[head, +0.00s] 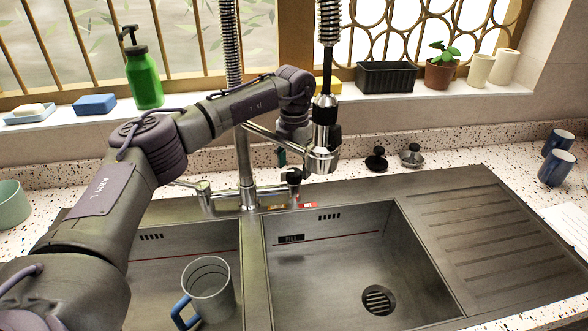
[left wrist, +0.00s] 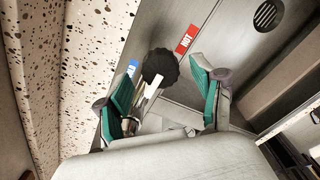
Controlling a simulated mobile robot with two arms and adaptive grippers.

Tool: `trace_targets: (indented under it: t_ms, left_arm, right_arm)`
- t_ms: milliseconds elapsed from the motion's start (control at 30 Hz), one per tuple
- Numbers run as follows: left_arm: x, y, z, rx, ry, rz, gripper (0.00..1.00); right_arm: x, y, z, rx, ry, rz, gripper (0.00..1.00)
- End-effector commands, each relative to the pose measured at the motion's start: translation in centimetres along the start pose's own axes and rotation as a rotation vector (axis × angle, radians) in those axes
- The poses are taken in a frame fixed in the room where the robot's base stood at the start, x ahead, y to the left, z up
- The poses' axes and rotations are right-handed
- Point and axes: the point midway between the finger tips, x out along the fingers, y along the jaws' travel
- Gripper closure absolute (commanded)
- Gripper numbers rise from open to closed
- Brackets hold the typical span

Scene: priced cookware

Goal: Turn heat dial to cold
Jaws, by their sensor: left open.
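The heat dial (left wrist: 161,68) is a dark, scalloped knob. In the left wrist view it sits between the two green-padded fingers of my open left gripper (left wrist: 163,80), with a visible gap on the right side. A pale strip shows at the dial's lower edge; I cannot tell whether it is a pointer. A red HOT label (left wrist: 186,40) lies up and right of the dial, and a blue label (left wrist: 131,69) lies to its left. In the head view the dial (head: 293,175) stands at the tap base, just below my left gripper (head: 287,158), which is partly hidden.
The tap column (head: 244,165) and the hanging spray head (head: 323,150) stand close to my left arm. A grey mug (head: 209,288) with a blue handle is in the left basin. The right basin (head: 335,255) is empty. Two stoppers (head: 411,155) stand behind the sink.

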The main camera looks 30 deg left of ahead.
Motion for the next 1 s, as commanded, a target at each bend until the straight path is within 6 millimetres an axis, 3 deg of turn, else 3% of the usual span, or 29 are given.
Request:
trace_targets:
  t_ms: [300, 500, 1000]
  left_arm:
    - [-6.9, 0.0, 0.1, 0.001, -0.005, 0.000, 0.32]
    - [-9.7, 0.0, 0.1, 0.000, -0.002, 0.000, 0.32]
    - [-10.5, 0.0, 0.0, 0.000, -0.001, 0.000, 0.32]
  right_arm:
    - [0.0, -0.2, -0.1, 0.001, 0.001, -0.002, 0.24]
    - [0.0, -0.2, -0.1, 0.001, 0.001, -0.003, 0.24]
    - [0.0, -0.2, -0.1, 0.001, 0.001, -0.003, 0.24]
